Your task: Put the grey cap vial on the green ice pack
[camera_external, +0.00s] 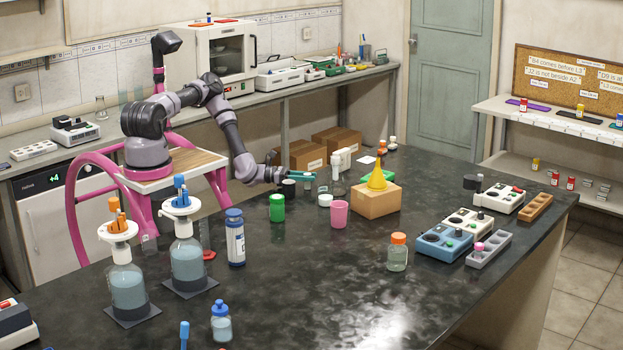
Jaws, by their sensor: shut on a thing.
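My gripper (306,177), with teal fingers, is low over the far side of the dark bench, left of the cardboard box. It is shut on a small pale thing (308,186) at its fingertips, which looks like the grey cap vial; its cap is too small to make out. A flat green thing (364,178), which looks like the green ice pack, lies behind the box and is partly hidden by it. My gripper is to the left of the green thing and apart from it.
Near my gripper stand a dark cup (289,189), a green jar (277,208), a white-capped container (325,200) and a pink cup (339,214). Glassware (336,168) stands just behind. The bench's front middle is clear.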

